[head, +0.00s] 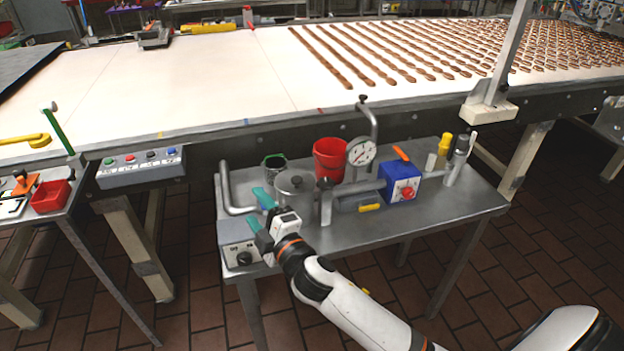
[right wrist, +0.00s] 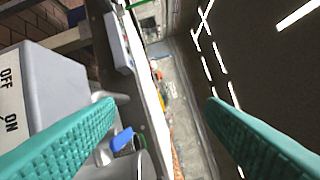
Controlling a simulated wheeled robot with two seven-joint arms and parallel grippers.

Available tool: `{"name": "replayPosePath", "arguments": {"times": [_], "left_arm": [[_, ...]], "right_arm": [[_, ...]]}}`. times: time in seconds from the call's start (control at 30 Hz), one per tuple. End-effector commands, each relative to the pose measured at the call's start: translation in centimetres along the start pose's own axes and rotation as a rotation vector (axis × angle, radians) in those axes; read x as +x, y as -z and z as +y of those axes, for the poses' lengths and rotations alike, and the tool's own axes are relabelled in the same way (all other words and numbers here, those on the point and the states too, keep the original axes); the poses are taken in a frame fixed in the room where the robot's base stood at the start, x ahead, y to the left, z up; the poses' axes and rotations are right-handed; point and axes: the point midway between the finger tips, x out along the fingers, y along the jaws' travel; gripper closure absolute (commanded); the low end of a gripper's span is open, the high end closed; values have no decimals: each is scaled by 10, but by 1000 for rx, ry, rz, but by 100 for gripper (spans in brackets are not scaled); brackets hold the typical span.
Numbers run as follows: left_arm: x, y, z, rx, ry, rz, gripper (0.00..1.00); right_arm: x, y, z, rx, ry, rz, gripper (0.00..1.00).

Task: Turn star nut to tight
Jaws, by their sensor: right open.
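My right gripper (head: 260,211) is open at the left end of the grey metal table, just left of a lidded metal pot (head: 296,190). In the right wrist view its two teal fingers (right wrist: 160,104) stand wide apart with nothing held between them. I cannot pick out the star nut for certain. A dark knob (head: 325,183) tops an upright metal post to the right of the pot; its shape is too small to make out. Another dark knob (head: 362,99) sits on the bent pipe above the gauge. My left gripper is not in view.
A grey control box (head: 240,256) sits below the gripper; a grey pipe (head: 229,192) rises behind it. A red cup (head: 329,158), a round gauge (head: 361,152) and a blue box (head: 401,185) stand farther right. The conveyor (head: 230,85) runs behind the table.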

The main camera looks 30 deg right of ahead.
Motion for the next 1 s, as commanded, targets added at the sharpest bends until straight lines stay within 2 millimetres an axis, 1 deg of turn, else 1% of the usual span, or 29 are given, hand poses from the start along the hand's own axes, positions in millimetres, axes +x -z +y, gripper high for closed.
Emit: {"name": "replayPosePath", "arguments": {"times": [0.03,0.07,0.1,0.17,0.2,0.27,0.3,0.33,0.4,0.47,0.5,0.57,0.6,0.67,0.7,0.77,0.8,0.87,0.9,1.0], "left_arm": [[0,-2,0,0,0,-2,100],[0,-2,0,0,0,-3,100],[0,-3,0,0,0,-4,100],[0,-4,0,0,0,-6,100],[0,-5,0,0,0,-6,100],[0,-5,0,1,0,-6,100],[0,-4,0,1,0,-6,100],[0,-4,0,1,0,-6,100],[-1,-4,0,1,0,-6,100],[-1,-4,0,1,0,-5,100],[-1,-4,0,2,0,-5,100],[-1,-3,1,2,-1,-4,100],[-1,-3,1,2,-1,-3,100],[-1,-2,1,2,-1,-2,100],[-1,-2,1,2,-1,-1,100],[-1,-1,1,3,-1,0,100],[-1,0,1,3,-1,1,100],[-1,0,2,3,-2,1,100],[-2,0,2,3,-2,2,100],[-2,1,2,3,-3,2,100]], "right_arm": [[14,-15,-17,-109,63,-84,36],[22,-26,-25,-183,99,-140,36],[30,-40,-35,-286,149,-217,36],[41,-63,-46,-457,223,-342,36],[47,-79,-51,-580,270,-429,36],[53,-98,-54,-771,331,-561,36],[57,-108,-53,-900,366,-649,36],[59,-114,-50,-996,386,-716,36],[63,-119,-43,-1219,420,-871,36],[68,-115,-34,-1408,428,-1003,36],[70,-107,-29,-1530,421,-1093,36],[74,-88,-23,-1704,391,-1228,36],[77,-72,-21,-1812,356,-1321,36],[80,-40,-23,-1962,278,-1460,36],[82,-16,-28,-2048,209,-1553,36],[82,22,-41,-2153,86,-1690,36],[80,48,-53,-2202,-9,-1777,36],[74,83,-74,-2245,-158,-1896,36],[68,104,-88,-2253,-254,-1965,36],[54,144,-123,-2235,-458,-2095,36]]}}
